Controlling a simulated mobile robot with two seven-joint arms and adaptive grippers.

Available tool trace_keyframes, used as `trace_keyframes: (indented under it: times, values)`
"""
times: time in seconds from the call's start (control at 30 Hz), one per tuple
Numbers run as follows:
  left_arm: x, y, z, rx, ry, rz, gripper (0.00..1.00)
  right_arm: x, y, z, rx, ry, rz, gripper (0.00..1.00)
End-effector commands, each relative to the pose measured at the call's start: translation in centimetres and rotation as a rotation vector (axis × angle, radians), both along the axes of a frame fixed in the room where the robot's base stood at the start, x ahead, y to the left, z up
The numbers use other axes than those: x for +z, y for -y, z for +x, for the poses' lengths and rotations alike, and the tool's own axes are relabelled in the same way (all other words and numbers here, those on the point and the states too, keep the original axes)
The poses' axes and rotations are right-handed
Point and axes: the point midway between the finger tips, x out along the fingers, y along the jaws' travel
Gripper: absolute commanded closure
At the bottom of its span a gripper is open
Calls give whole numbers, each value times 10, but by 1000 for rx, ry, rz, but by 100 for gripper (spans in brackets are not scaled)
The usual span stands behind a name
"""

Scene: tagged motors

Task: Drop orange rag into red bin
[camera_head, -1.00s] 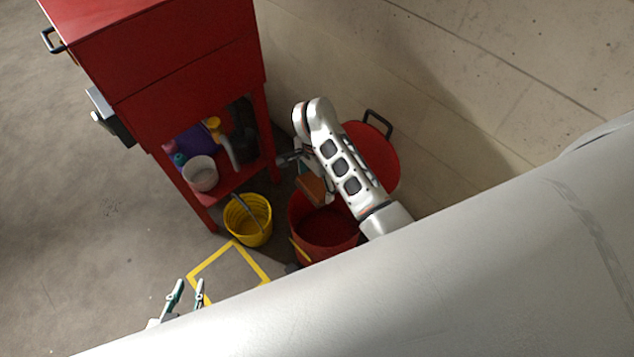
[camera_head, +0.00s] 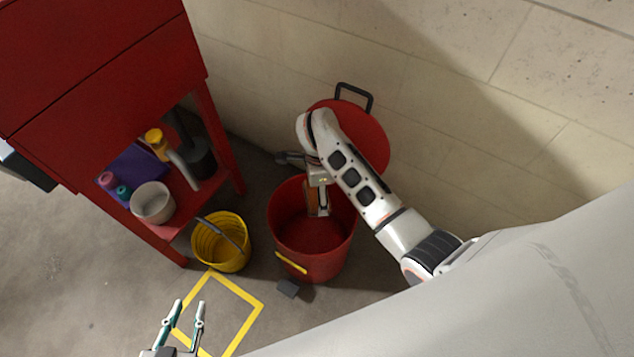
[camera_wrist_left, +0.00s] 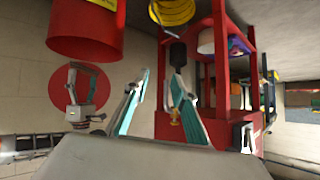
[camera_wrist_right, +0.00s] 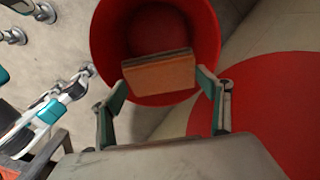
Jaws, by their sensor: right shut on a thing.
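The red bin (camera_head: 280,245) stands on the floor in the middle of the head view, open at the top. My right gripper (camera_head: 318,205) is over its opening, pointing down. In the right wrist view it (camera_wrist_right: 162,85) is shut on the orange rag (camera_wrist_right: 160,74), a flat folded piece held between the fingertips. The bin's red inside (camera_wrist_right: 112,45) shows around and beyond the rag. In the head view only a narrow strip of the rag (camera_head: 311,198) shows. My left gripper (camera_head: 187,305) is open and empty at the bottom left, with its fingers apart.
The bin's round red lid (camera_head: 372,150) leans against the wall behind it. A yellow bucket (camera_head: 221,258) stands left of the bin, beside a red cabinet (camera_head: 100,80) with items on its lower shelf. A small dark block (camera_head: 288,288) and a yellow floor square (camera_head: 250,325) lie in front.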

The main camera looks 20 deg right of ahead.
Motion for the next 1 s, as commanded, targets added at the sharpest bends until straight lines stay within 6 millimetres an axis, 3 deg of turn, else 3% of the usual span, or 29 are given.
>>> trace_keyframes:
  times: [0.3,0.53,0.8,1.0]
  values:
    - [-20,3,-9,-6,-32,-6,74,-35,0,-4,-4,-10,1,44]
    - [-9,16,-2,-11,-5,-49,74,-57,-1,-3,-3,-8,0,44]
    - [11,31,12,-10,43,-101,74,-61,-1,1,-3,2,1,44]
    - [12,32,12,-8,44,-102,74,-59,0,2,-3,5,0,44]
